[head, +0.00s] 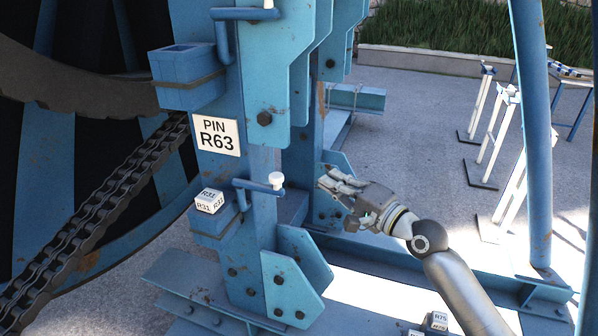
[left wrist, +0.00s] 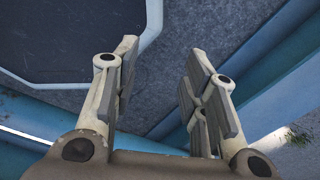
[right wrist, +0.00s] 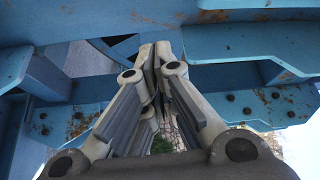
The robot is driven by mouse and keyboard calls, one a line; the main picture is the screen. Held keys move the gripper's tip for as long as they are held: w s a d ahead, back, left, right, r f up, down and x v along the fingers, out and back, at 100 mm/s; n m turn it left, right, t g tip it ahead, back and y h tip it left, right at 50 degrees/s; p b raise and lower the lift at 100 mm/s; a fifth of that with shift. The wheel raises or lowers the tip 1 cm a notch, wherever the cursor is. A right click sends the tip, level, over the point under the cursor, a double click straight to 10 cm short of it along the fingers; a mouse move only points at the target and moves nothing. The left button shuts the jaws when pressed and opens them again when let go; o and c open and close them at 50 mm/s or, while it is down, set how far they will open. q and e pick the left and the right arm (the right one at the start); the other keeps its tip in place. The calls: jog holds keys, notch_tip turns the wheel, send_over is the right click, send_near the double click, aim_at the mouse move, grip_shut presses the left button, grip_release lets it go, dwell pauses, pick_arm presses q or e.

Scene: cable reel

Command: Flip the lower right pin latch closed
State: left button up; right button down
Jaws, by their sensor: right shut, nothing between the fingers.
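The lower pin latch (head: 258,187) is a blue bent rod with a white knob (head: 276,180), mounted on the blue post under the "PIN R63" sign (head: 217,136). Its arm points right, across the post. My right gripper (head: 323,179) is right of the knob, apart from it in the picture, its fingers toward the post. In the right wrist view its fingers (right wrist: 155,52) meet at the tips, with nothing between them; I cannot make out the latch there. My left gripper (left wrist: 162,58) shows only in the left wrist view, fingers wide apart and empty.
An upper latch (head: 245,14) has a similar white knob. A white block marked R31 (head: 209,201) sits on a blue bracket left of the lower latch. Gusset plates (head: 292,285) stand at the post's foot. A chain (head: 95,210) and reel are at left.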

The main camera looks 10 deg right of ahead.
jog(key=f+p+x, duration=0.1)
jog(key=p+x, duration=0.1)
jog(key=x, duration=0.8)
pick_arm(q)
jog(key=r+p, duration=0.2)
jog(key=r, duration=0.1)
jog(key=w+r+p, duration=0.1)
jog(key=r, duration=0.1)
jog(key=shift+d+r, duration=0.1)
jog(key=shift+d, duration=0.15)
pick_arm(e)
jog(key=s+a, duration=0.2)
jog(key=shift+s+a+r, duration=0.1)
jog(key=shift+s+a, duration=0.2)
jog(key=shift+s, duration=0.1)
